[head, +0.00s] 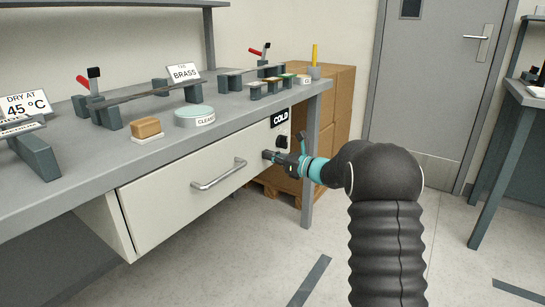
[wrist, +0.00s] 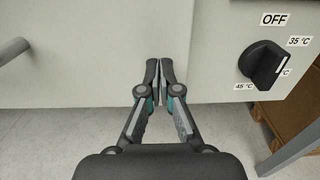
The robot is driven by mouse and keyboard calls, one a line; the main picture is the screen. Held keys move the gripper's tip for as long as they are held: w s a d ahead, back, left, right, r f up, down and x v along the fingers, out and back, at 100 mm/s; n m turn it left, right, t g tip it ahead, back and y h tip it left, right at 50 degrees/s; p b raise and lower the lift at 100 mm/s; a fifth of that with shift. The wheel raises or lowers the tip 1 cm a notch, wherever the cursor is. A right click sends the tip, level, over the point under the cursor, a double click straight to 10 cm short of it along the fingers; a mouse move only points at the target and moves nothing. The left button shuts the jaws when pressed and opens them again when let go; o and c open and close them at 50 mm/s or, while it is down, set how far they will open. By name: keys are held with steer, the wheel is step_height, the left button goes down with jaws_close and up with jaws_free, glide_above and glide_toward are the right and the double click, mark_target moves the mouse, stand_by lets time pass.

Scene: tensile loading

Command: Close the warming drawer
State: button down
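The warming drawer (head: 165,205) has a white front with a metal bar handle (head: 220,173) and sits under the grey bench. Its front looks about flush with the control panel to its right; a small gap is too fine to judge. My gripper (head: 268,155) is at the drawer's right end, near the seam with the panel. In the wrist view my gripper (wrist: 160,72) has its fingers together with nothing between them, over the white drawer front (wrist: 110,40). I cannot tell if the tips touch it. The handle's end (wrist: 14,50) shows at the left.
A black dial (wrist: 263,64) with OFF and temperature labels is right of my fingers. A COLD sign (head: 280,118) is above it. Cardboard boxes (head: 338,110) stand on a pallet behind the bench leg (head: 309,170). The floor in front of the drawer is clear.

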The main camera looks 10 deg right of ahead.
steer(key=shift+a+r, duration=0.1)
steer(key=shift+a, duration=0.25)
steer(key=shift+d, duration=0.15)
